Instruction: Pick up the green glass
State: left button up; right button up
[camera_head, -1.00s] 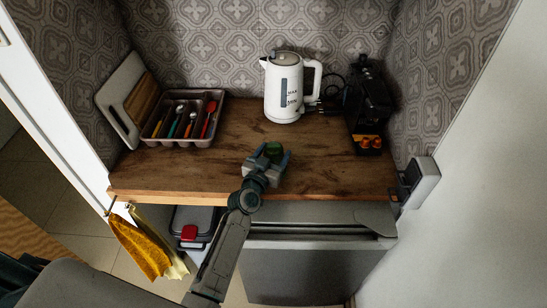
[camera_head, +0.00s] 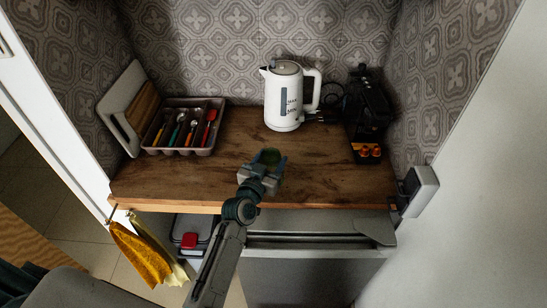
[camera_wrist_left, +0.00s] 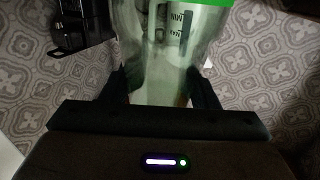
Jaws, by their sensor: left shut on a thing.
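The green glass (camera_head: 270,157) is between the fingers of my left gripper (camera_head: 269,164), over the front middle of the wooden counter. In the left wrist view the glass (camera_wrist_left: 165,62) is clear and pale green with a bright green band at the picture's top edge. The dark fingers of my left gripper (camera_wrist_left: 160,88) are shut on its two sides. The kettle's markings show through the glass. I cannot tell from the head view how far the glass is above the counter. My right gripper is not in view.
A white kettle (camera_head: 284,98) stands behind the glass, with a black coffee machine (camera_head: 368,112) to its right. A cutlery tray (camera_head: 205,145) and cutting boards (camera_head: 122,107) are at the left. The wooden counter (camera_head: 325,175) is clear around the glass.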

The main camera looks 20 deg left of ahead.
pick_arm(q)
jog(key=s+r+b, duration=0.1)
jog(key=s+b, duration=0.3)
jog(key=s, duration=0.9)
jog(key=shift+s+r, duration=0.2)
jog(key=shift+s, duration=0.1)
jog(key=shift+a, duration=0.1)
